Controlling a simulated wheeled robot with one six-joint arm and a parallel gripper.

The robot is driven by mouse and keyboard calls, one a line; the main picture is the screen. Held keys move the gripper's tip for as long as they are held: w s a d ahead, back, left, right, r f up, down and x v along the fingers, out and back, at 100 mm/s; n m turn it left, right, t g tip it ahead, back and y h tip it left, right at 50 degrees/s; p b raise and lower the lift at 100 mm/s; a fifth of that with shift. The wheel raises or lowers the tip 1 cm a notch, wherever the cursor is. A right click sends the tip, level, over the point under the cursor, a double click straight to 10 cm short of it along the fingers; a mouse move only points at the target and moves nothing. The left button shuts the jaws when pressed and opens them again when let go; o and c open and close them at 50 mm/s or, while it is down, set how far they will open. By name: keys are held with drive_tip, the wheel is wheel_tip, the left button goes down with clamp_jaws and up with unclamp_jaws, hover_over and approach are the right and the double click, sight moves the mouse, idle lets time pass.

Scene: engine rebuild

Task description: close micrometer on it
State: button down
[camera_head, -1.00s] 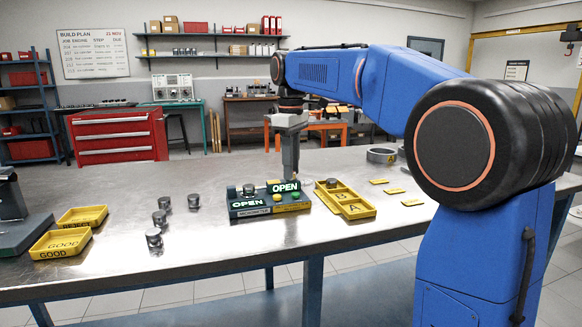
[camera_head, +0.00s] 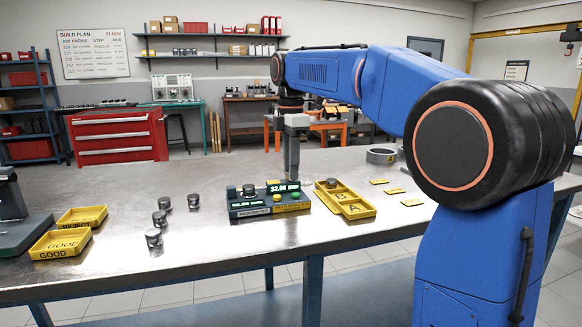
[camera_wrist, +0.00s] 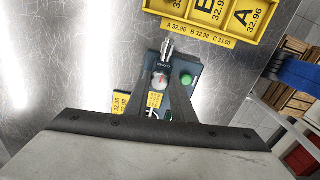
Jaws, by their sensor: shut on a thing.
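The micrometer (camera_head: 268,207) is a dark station on the bench with two lit displays. The back display reads about 32.00; the front one is too small to read surely. A dark metal cylinder (camera_head: 249,190) stands at the station's left end. My gripper (camera_head: 291,172) points straight down behind the back display, which hides its tips. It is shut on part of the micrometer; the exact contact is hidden. In the wrist view the micrometer (camera_wrist: 187,97) shows a silver barrel, a round dial and a green button beyond my fingers.
A yellow A/B tray (camera_head: 357,211) stands right of the micrometer, with yellow tags (camera_head: 394,190) beyond it. Several loose cylinders (camera_head: 153,238) stand to the left. Yellow GOOD (camera_head: 60,243) and REJECT (camera_head: 82,215) trays are at far left. Bare bench lies in front.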

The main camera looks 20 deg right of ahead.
drive_tip(key=shift+n, duration=0.5)
drive_tip(key=c, duration=1.5)
unclamp_jaws()
drive_tip(key=shift+r, duration=0.15)
